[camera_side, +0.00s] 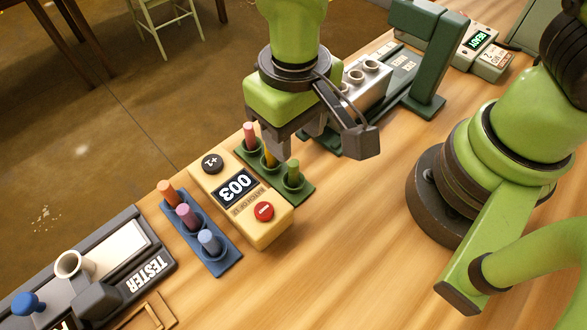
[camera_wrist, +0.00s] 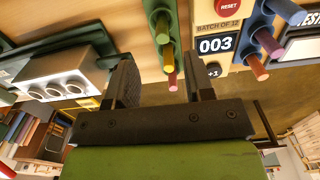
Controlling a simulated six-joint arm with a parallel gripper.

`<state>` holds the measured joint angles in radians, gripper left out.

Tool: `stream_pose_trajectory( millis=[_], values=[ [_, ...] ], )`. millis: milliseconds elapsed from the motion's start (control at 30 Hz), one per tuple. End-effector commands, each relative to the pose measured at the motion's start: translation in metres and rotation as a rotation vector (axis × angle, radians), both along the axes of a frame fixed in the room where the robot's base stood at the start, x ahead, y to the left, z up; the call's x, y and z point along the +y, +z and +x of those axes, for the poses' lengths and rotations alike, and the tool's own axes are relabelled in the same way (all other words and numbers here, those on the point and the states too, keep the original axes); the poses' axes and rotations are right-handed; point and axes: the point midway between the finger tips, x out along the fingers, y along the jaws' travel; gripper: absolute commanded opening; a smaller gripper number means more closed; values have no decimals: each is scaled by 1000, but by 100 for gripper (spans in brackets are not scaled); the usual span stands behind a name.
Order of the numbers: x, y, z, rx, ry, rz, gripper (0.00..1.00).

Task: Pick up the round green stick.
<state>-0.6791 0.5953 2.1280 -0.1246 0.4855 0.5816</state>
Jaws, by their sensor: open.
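The green stick (camera_side: 293,170) stands upright at the near end of a small green rack (camera_side: 303,191) in the side view. A yellow stick (camera_side: 268,156) and a pinkish-red stick (camera_side: 249,134) stand in the same rack. In the wrist view the green stick (camera_wrist: 161,28) is at the top, with the yellow stick (camera_wrist: 167,59) and pink stick (camera_wrist: 172,82) below it. My gripper (camera_side: 297,141) is open and empty, above and close to the rack. In the wrist view the sticks appear in the gap between its fingers (camera_wrist: 160,75).
A yellow counter box (camera_side: 277,226) reading 003 stands beside the rack. Beyond it are a blue rack (camera_side: 222,258) with three sticks and a tester (camera_side: 160,262). A metal block with holes (camera_side: 365,84) and a green stand (camera_side: 428,100) are behind. The front tabletop is clear.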

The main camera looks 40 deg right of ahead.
Motion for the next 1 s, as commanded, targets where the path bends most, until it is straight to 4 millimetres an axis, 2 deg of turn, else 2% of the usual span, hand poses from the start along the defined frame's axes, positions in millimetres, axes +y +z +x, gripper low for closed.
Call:
stream_pose_trajectory(
  millis=[100, 267, 600, 867, 900, 1000],
  values=[
    [0, -15, 0, 3, -2, -2, 48],
    [0, -26, -1, 2, -1, -1, 48],
    [3, -70, -2, 2, -2, -1, 48],
    [3, -73, -1, -1, -2, 2, 48],
    [3, -73, -2, -1, -2, 2, 46],
    [3, -73, -2, -1, -2, 2, 23]
  ],
)
